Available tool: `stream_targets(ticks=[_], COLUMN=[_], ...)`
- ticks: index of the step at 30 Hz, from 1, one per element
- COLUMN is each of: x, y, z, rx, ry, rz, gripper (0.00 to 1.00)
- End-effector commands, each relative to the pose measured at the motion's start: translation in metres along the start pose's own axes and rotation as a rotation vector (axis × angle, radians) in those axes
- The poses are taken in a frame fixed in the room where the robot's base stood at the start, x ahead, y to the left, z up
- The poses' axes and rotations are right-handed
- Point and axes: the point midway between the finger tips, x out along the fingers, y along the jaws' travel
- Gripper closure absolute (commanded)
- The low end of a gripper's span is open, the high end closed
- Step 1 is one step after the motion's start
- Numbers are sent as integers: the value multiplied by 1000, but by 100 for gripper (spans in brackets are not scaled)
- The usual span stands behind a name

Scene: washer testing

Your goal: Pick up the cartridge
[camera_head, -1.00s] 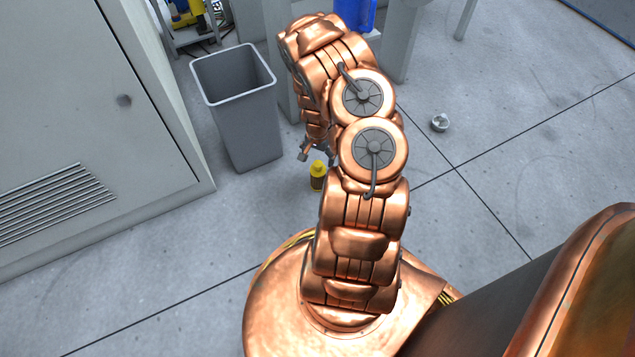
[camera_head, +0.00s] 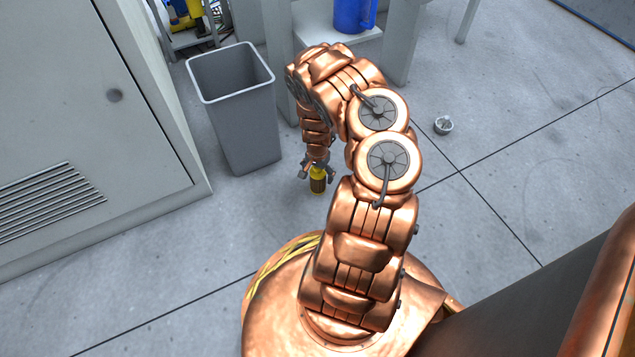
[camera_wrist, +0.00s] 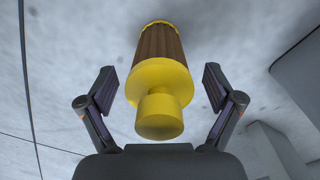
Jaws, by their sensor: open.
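The cartridge (camera_head: 318,181) has a yellow cap and a dark brown body, and stands on the floor right of the grey bin. In the wrist view the cartridge (camera_wrist: 160,75) shows its yellow top toward the camera and its ribbed brown body beyond. My gripper (camera_head: 318,172) is at the cartridge's top in the head view. In the wrist view my gripper (camera_wrist: 160,92) is open, with one finger on each side of the cartridge. Gaps show between both fingers and the cartridge.
A grey bin (camera_head: 236,115) stands close behind and left of the cartridge. A grey cabinet (camera_head: 90,110) is at the left. A blue jug (camera_head: 350,14) sits on a grey stand at the back. A small metal part (camera_head: 443,125) lies on open floor at the right.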

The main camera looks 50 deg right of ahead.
Motion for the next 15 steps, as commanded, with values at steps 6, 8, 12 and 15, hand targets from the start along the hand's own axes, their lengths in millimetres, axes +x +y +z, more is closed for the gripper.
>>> stream_targets(ticks=[6,8,12,15], x=[1,1,0,0], y=[0,0,0,0], z=[0,0,0,-1], rx=[0,1,1,1], ry=[1,1,1,1], rz=[0,0,0,0], gripper=[9,9,24,34])
